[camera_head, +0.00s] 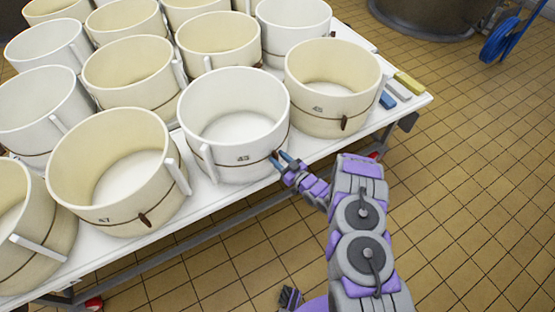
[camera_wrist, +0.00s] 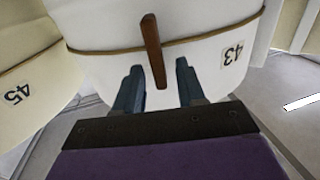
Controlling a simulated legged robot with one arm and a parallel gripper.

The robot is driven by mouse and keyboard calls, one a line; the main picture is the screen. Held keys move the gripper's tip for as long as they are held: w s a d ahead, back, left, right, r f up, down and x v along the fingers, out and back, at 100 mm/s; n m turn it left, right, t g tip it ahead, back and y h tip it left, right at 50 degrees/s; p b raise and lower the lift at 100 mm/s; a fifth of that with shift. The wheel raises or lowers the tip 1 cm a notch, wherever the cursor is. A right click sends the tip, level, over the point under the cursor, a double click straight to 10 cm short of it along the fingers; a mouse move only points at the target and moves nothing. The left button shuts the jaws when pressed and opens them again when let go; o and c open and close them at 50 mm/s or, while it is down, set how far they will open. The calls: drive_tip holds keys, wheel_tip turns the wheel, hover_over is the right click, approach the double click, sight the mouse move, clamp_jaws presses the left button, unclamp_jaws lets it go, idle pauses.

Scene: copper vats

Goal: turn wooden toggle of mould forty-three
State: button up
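Mould forty-three (camera_head: 235,150) is a white round tub with a cord around it, standing at the front edge of the table. Its number also shows upside down on its wall in the wrist view (camera_wrist: 205,52). The brown wooden toggle (camera_wrist: 152,45) hangs on the cord; in the head view (camera_head: 275,162) it is small, beside my fingertips. My gripper (camera_head: 284,162) is at the mould's right front side. In the wrist view my gripper (camera_wrist: 157,68) is open, with a finger on either side of the toggle's end. I cannot tell whether the fingers touch it.
Mould 45 (camera_head: 330,115) stands close at the right and mould 47 (camera_head: 95,200) at the left. More moulds fill the white table (camera_head: 205,205) behind. Coloured blocks (camera_head: 398,90) lie at the table's right end. The tiled floor (camera_head: 470,190) at the right is clear.

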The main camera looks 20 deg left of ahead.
drive_tip(key=shift+w+a, duration=0.25)
drive_tip(key=shift+a, duration=0.1)
clamp_jaws()
